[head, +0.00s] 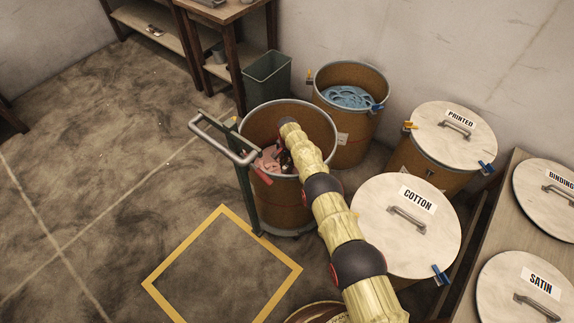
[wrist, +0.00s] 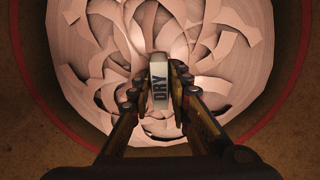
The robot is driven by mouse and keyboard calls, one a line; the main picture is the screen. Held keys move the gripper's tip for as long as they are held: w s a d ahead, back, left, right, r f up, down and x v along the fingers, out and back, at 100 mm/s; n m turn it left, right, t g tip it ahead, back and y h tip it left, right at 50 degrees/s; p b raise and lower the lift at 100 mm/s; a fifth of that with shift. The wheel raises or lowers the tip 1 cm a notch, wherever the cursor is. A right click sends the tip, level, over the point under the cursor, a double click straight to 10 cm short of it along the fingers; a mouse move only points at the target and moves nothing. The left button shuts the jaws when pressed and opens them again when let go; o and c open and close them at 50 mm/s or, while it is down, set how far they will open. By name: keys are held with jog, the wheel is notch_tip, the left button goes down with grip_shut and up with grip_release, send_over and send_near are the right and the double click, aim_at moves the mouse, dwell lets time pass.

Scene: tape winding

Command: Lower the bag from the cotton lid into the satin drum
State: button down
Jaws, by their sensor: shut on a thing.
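My gripper (wrist: 161,78) is shut on a small white bag marked DRY (wrist: 159,95), which stands upright between the fingertips in the wrist view. Below it lies a heap of pale pink tape (wrist: 110,45) inside a brown drum with a red ring. I cannot tell whether the bag touches the tape. In the head view my arm reaches down into this open drum (head: 285,207), and the bag is not visible there. The drum bears no readable name. The cotton lid (head: 385,239) lies on a drum at the right. The satin lid (head: 505,288) lies on a bench.
A cart with a grey handle (head: 213,128) stands against the drum's left side. An open drum of blue tape (head: 347,97) and a lidded PRINTED drum (head: 470,139) stand behind. The binding lid (head: 535,201) is on the bench. The floor inside the yellow square (head: 222,270) is clear.

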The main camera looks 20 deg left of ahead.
jog(key=shift+f, duration=0.2)
jog(key=c, duration=1.6)
grip_release()
